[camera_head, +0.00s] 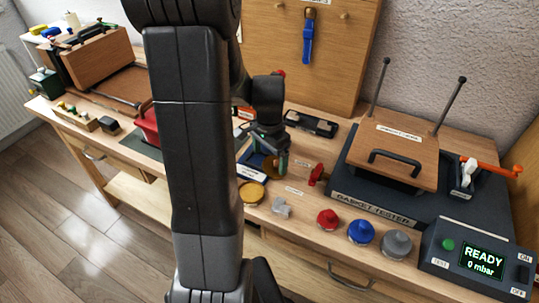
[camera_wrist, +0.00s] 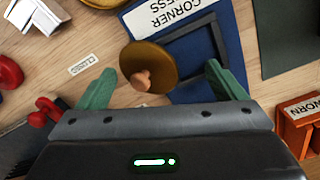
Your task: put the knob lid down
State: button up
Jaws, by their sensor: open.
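The knob lid, a brown-gold disc with a pinkish wooden knob, shows in the wrist view (camera_wrist: 160,52), its knob toward the camera. It overlaps the left edge of the blue corner press mat (camera_wrist: 190,90) and part of the dark square frame (camera_wrist: 180,45). My gripper (camera_wrist: 163,80) is open, its green fingers wide apart to the left and right of the lid, not touching the knob. In the head view my gripper (camera_head: 268,155) is low over the mat, and the lid (camera_head: 271,168) shows partly behind a finger. I cannot tell whether the lid rests flat.
A gold disc (camera_head: 251,193) lies in front of the mat. A grey piece (camera_head: 282,207), a red clamp (camera_head: 316,175) and several knobs stand to the right, before the gasket tester (camera_head: 372,208). A red bin (camera_head: 147,124) is at left. Bare wood shows around the small label.

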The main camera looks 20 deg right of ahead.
aim_at(269, 162)
notch_tip(269, 162, up, 12)
jog(key=shift+p, duration=0.35)
notch_tip(269, 162, down, 12)
jog(key=shift+r+b, duration=0.1)
jog(key=shift+b, duration=0.35)
jog(key=shift+w+r, duration=0.1)
jog(key=shift+r, duration=1.6)
jog(key=shift+f, duration=0.1)
